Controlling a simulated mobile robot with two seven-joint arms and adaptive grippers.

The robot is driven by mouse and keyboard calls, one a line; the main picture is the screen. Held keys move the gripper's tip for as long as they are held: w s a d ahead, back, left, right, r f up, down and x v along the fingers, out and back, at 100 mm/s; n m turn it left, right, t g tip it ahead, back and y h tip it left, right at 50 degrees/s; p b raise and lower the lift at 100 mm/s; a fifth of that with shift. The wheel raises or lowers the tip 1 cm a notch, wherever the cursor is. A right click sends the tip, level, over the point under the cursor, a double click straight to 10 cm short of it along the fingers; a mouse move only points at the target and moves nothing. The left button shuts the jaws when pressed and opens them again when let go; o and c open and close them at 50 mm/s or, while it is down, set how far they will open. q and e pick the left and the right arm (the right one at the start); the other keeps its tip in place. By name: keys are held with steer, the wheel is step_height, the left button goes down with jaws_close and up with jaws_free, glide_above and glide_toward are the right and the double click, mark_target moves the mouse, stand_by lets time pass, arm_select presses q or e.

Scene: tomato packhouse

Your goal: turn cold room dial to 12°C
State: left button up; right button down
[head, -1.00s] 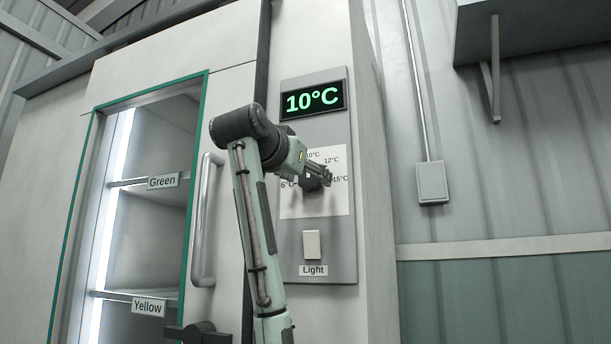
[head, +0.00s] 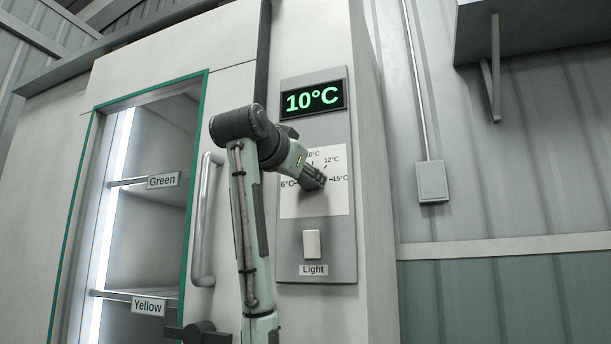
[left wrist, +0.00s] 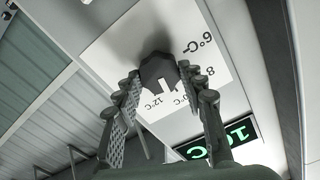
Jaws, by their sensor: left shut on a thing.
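The cold room dial is a dark knob (left wrist: 158,70) on a white scale plate (head: 335,207) with marks such as 6°C, 10°C, 12°C and 15°C. The display (head: 313,100) above it reads 10°C in green. My left gripper (head: 318,183) is at the dial and covers most of it in the head view. In the left wrist view, its two fingers (left wrist: 159,72) are shut on the dial from both sides. A pale strip on the knob's edge lies near the 10°C and 12°C marks. My right gripper is in neither view.
A white light switch (head: 311,244) labelled Light sits below the scale plate. To the left, a vertical door handle (head: 203,220) stands beside a glazed door with shelves labelled Green and Yellow. A grey wall box (head: 432,182) is to the right.

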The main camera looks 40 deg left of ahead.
arm_select(q)
steer(key=shift+m+p, duration=0.95)
steer(key=shift+m, duration=2.45)
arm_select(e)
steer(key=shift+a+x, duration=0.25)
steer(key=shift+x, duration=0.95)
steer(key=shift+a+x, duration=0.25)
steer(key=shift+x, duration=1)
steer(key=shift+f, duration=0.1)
arm_select(q)
steer(key=o, duration=1.2)
steer(key=shift+c, duration=0.2)
steer(key=shift+s, duration=0.1)
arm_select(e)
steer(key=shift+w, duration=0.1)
